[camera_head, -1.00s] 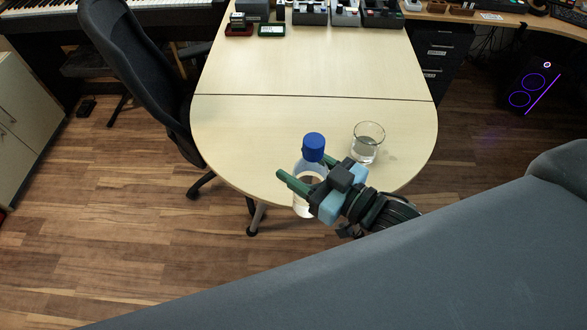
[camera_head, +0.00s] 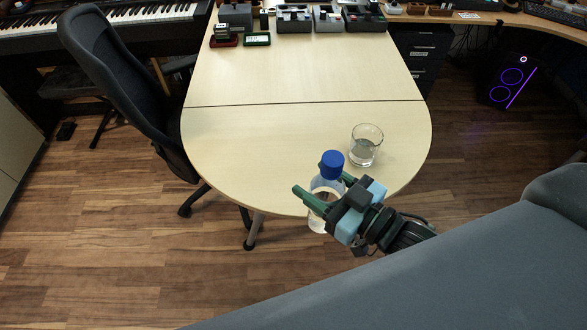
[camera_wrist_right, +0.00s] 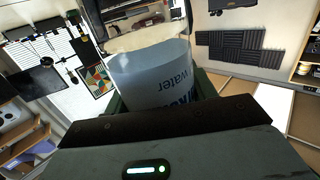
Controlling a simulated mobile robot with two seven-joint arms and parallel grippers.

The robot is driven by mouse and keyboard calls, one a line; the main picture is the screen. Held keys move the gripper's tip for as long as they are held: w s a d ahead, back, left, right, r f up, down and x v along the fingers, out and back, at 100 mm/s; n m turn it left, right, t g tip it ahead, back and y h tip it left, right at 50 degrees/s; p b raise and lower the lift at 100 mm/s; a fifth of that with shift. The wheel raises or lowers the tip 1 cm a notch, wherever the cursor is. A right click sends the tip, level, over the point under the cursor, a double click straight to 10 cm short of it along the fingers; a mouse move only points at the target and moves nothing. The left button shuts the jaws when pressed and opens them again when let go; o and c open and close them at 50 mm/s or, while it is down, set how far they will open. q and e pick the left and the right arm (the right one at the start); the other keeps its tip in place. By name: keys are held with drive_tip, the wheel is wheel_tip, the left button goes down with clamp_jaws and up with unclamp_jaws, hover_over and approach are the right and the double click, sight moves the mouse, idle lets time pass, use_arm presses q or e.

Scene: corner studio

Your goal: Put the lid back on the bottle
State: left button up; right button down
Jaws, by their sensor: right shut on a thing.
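The bottle (camera_head: 323,192) is clear with a white label, and a blue lid (camera_head: 332,165) is at its top. Whether the lid is screwed down or just resting there I cannot tell. My right gripper (camera_head: 309,182) is shut around the bottle's body, below the lid, at the table's rounded near edge. In the right wrist view the bottle (camera_wrist_right: 155,78) fills the space between the fingers, with the label word "water" upside down; the lid is out of sight there. My left gripper is not in view.
A glass (camera_head: 366,146) stands on the table (camera_head: 260,150), just behind and right of the bottle. The table's middle is clear. Small cases (camera_head: 293,20) line the far end. An office chair (camera_head: 120,80) stands at the left. A grey sofa-like surface (camera_head: 430,270) fills the near right.

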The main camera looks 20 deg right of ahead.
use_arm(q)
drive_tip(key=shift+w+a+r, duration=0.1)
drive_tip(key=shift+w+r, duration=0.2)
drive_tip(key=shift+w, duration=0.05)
use_arm(e)
drive_tip(key=w+f, duration=0.1)
drive_tip(key=w, duration=1.4)
drive_tip(key=shift+a+f, duration=0.15)
drive_tip(key=shift+a, duration=0.2)
drive_tip(key=shift+w, duration=0.1)
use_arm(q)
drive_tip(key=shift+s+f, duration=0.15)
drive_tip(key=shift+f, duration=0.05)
use_arm(e)
drive_tip(key=f, duration=0.3)
drive_tip(key=shift+w+f, duration=0.3)
drive_tip(key=shift+f, duration=0.15)
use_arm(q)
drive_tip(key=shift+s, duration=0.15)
use_arm(e)
drive_tip(key=shift+c, duration=2.4)
unclamp_jaws()
